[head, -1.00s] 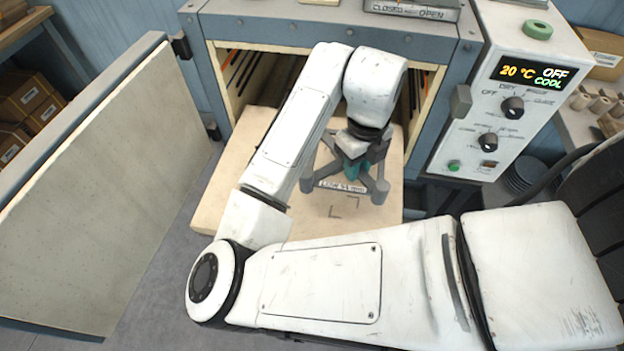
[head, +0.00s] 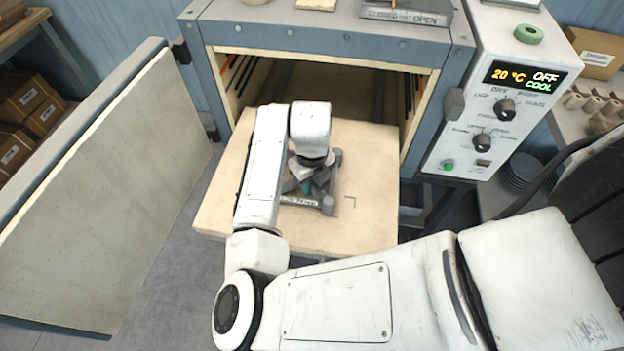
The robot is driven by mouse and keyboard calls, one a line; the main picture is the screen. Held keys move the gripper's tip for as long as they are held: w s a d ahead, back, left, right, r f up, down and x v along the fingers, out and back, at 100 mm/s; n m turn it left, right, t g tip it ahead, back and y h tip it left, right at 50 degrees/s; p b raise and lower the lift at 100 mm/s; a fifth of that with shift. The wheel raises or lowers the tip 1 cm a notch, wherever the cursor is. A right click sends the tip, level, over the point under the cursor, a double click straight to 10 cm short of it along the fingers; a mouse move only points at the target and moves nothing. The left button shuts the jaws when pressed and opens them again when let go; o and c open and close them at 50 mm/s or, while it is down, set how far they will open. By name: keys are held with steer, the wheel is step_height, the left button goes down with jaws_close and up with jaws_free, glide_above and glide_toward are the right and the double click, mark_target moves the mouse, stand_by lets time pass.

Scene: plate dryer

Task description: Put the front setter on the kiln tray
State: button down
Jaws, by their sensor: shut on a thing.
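The front setter (head: 327,206) is a small grey frame with a pale label strip on its near side. It is over the middle of the kiln tray (head: 375,225), a cream slab standing out of the open kiln. I cannot tell whether it touches the slab or hangs just above it. My gripper (head: 309,184) points down and is shut on the setter; its fingertips are mostly hidden by my arm. A dark corner mark shows on the tray just right of the setter.
The kiln door (head: 100,190) stands open at the left. The kiln body (head: 330,38) is behind the tray, with its control panel (head: 505,100) at the right reading 20 °C, OFF, COOL. The tray's right part is bare. Boxes (head: 30,105) stand on a shelf at far left.

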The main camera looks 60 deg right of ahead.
steer(key=shift+f, duration=0.1)
steer(key=shift+f, duration=0.1)
steer(key=c, duration=0.9)
jaws_free()
step_height(320, 180, up, 12)
steer(key=shift+r+b, duration=0.15)
steer(key=shift+b, duration=0.75)
